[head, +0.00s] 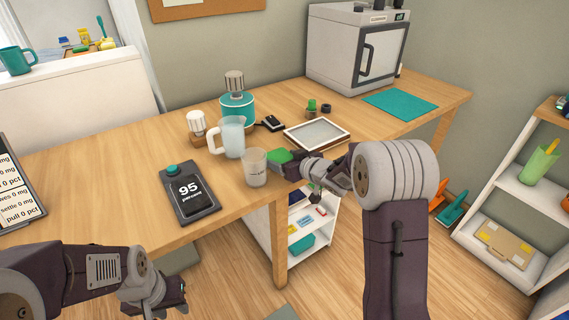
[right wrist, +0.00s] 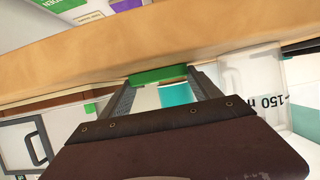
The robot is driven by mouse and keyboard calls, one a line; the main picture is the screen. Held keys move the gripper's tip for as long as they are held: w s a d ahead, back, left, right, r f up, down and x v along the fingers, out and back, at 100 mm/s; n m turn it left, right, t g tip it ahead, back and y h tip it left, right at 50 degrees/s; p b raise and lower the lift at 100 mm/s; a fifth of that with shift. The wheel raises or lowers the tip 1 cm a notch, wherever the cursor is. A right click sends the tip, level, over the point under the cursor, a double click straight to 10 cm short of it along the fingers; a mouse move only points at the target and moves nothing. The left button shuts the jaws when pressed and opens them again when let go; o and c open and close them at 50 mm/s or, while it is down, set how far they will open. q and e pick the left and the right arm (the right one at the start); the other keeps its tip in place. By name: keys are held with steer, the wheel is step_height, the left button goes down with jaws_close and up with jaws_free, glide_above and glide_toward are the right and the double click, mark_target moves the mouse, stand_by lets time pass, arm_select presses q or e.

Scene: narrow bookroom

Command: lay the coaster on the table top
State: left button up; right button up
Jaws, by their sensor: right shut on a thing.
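In the right wrist view the coaster (right wrist: 159,76) shows as a thin green strip between the two fingertips, in front of the wooden edge (right wrist: 200,42). I cannot tell whether it touches the table top. My left gripper (head: 165,305) hangs low in front of the table, apart from everything; its jaws are not clear.
The beaker also stands close by in the right wrist view (right wrist: 262,85). A grey oven-like box (head: 355,50) and teal mat (head: 400,104) are farther back. Bare wood lies at left.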

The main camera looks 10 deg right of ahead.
steer(key=o, duration=1.4)
steer(key=shift+s+r, duration=0.15)
steer(key=shift+r, duration=0.1)
steer(key=p+v, duration=0.3)
steer(key=v, duration=0.8)
steer(key=shift+s, duration=0.35)
steer(key=shift+d, duration=0.15)
